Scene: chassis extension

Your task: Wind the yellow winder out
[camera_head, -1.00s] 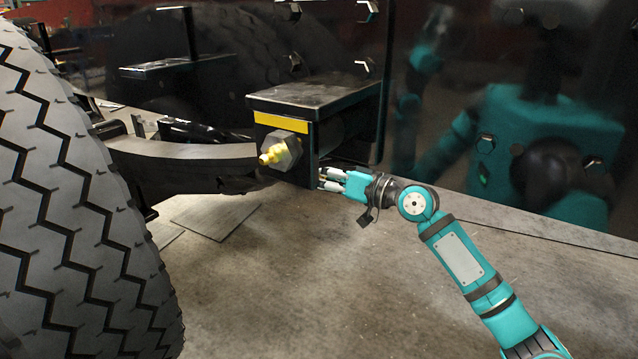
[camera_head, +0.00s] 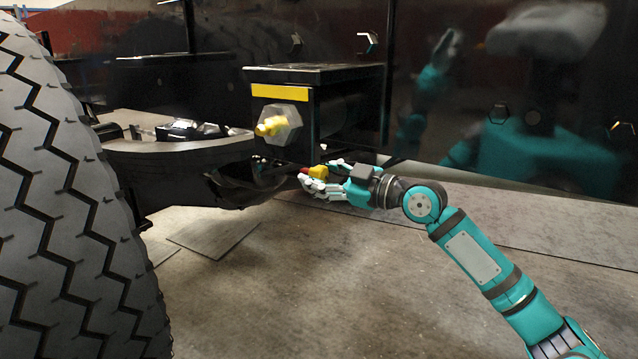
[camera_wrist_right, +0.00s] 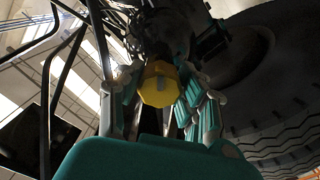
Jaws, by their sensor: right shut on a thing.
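The yellow winder (camera_head: 318,172) shows as a small yellow knob with a red end, just below the lower edge of the black box. My right gripper (camera_head: 322,180) has its fingers around it and is shut on it. In the right wrist view the yellow winder (camera_wrist_right: 159,84) shows as a yellow faceted end between the two fingers (camera_wrist_right: 160,100). What lies behind it is hard to make out. My left gripper is not in view.
The black box (camera_head: 318,75) carries a yellow strip and a grey hex nut with a yellow fitting (camera_head: 270,127). A large tyre (camera_head: 70,200) fills the left side. A dark shiny panel (camera_head: 480,90) stands behind my right arm. The floor in front is clear.

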